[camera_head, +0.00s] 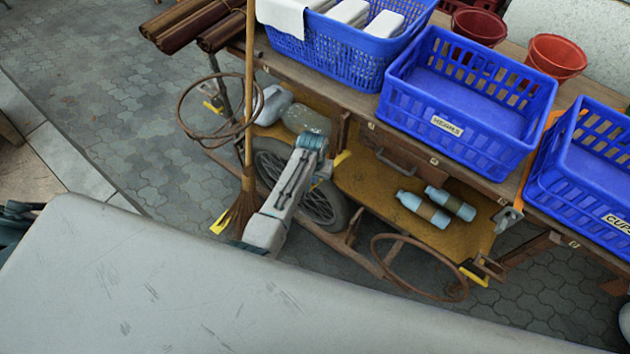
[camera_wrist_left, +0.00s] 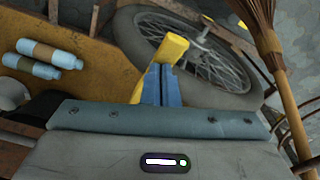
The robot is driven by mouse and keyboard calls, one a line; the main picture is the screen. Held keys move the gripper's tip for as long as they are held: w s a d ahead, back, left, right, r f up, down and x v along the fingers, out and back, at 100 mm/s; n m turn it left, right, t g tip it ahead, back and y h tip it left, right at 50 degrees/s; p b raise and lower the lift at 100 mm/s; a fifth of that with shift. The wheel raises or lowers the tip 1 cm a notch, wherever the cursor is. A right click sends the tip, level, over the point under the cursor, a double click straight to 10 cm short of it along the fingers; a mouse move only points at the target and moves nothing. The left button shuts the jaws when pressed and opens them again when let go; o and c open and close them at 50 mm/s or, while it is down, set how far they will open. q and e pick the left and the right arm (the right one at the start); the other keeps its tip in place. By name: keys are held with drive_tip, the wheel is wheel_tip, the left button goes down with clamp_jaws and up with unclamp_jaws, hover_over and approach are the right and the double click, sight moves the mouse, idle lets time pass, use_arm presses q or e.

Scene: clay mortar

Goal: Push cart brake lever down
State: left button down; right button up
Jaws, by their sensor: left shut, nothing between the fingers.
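The brake lever (camera_head: 342,158) shows as a short yellow piece beside the cart wheel, partly hidden behind my left wrist. In the left wrist view the yellow lever (camera_wrist_left: 173,48) stands in front of the spoked wheel, with part of it behind my fingers. My left gripper (camera_wrist_left: 161,84) is shut and empty, its blue fingertips right at the lever. I cannot tell whether they touch it. In the head view my left gripper (camera_head: 314,150) is at the wheel's upper right, its fingers mostly hidden. My right gripper is not in view.
The wooden cart's wheel (camera_head: 305,190) lies behind my left arm. A broom (camera_head: 246,190) leans left of it. Two blue bottles (camera_head: 424,207) lie on the lower shelf (camera_head: 365,185). Blue crates (camera_head: 462,105) stand on top. A rusty ring (camera_head: 420,268) is lower right.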

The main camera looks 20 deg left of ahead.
sight(312, 189)
use_arm(q)
wheel_tip(312, 189, down, 4)
drive_tip(key=shift+f+b, duration=0.2)
drive_tip(key=shift+b, duration=0.95)
drive_tip(key=shift+r, duration=0.1)
drive_tip(key=shift+s+r+p, duration=0.1)
drive_tip(key=shift+s+p, duration=0.05)
drive_tip(key=shift+p, duration=0.25)
drive_tip(key=s+p, duration=0.1)
drive_tip(key=s+r+p, duration=0.1)
drive_tip(key=p, duration=0.1)
drive_tip(key=shift+s+r+p, duration=0.1)
drive_tip(key=shift+s+p, duration=0.05)
drive_tip(key=shift+p, duration=0.15)
drive_tip(key=shift+s+f, duration=0.2)
drive_tip(key=shift+f, duration=0.05)
drive_tip(key=shift+r, duration=0.1)
